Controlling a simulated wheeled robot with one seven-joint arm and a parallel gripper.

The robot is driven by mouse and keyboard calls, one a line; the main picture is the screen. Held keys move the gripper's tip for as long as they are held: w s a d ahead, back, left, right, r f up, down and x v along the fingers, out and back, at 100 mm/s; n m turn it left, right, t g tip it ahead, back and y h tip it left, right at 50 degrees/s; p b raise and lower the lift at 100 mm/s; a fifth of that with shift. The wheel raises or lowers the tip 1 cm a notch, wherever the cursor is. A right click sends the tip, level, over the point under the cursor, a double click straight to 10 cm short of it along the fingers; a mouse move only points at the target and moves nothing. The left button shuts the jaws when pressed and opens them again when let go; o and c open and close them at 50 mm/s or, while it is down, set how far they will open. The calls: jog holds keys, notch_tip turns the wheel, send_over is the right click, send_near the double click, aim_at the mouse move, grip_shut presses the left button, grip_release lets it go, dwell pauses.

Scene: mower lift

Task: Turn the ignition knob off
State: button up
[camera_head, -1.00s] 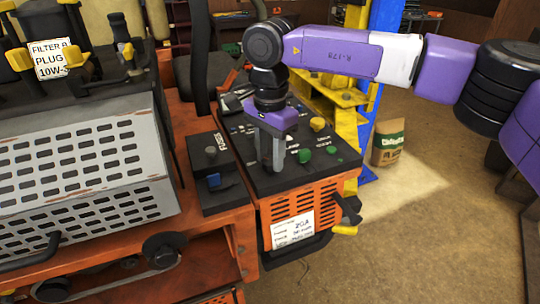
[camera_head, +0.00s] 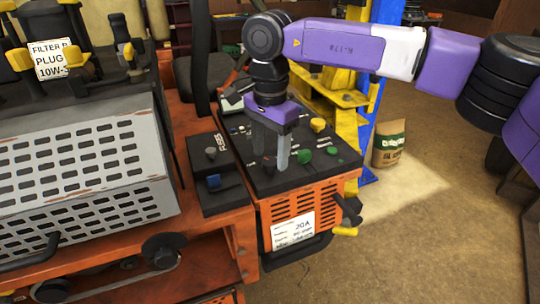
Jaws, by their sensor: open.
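My gripper (camera_head: 272,163) points down over the dark control panel (camera_head: 318,172) of the orange mower, with its two fingers apart. The fingertips are at or just above the panel top; contact cannot be told. I cannot tell which control is the ignition knob, and a knob between the fingers may be hidden. To the right of the fingers are a green knob (camera_head: 304,156), a smaller green control (camera_head: 332,150) and a yellow knob (camera_head: 318,125). On the narrow panel to the left are a grey knob (camera_head: 210,152) and a blue switch (camera_head: 214,181).
A perforated grey cover (camera_head: 85,165) fills the left. A black lever (camera_head: 200,55) stands behind the panel. A yellow stand with a blue post (camera_head: 385,75) rises behind right. A paper bag (camera_head: 388,150) stands on open floor at right.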

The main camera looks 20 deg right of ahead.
aim_at(270, 161)
notch_tip(270, 161, up, 7)
jog(key=shift+f+b, duration=0.2)
jog(key=shift+b, duration=0.3)
